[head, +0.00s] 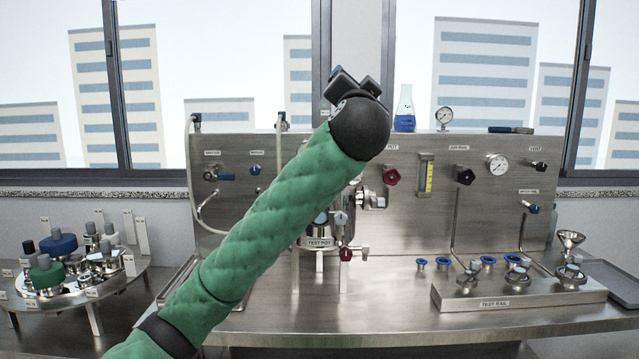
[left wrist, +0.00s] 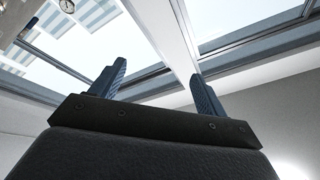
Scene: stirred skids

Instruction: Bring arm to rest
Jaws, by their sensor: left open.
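My left arm, in a green sleeve, reaches up from the lower left across the middle of the head view. Its dark wrist end is raised in front of the steel panel and window. My left gripper (left wrist: 160,88) shows in the left wrist view with its two dark fingers spread wide apart and nothing between them. Past the fingers are the window frame and a pale wall. In the head view the fingers cannot be made out clearly behind the wrist. My right gripper is in neither view.
A steel panel (head: 440,215) with gauges and valves stands behind my arm, and the test pot (head: 318,243) is partly hidden by it. A test rail (head: 520,297) and funnel (head: 571,240) are at right. A round table (head: 120,283) with fittings is at left. A blue flask (head: 404,122) tops the panel.

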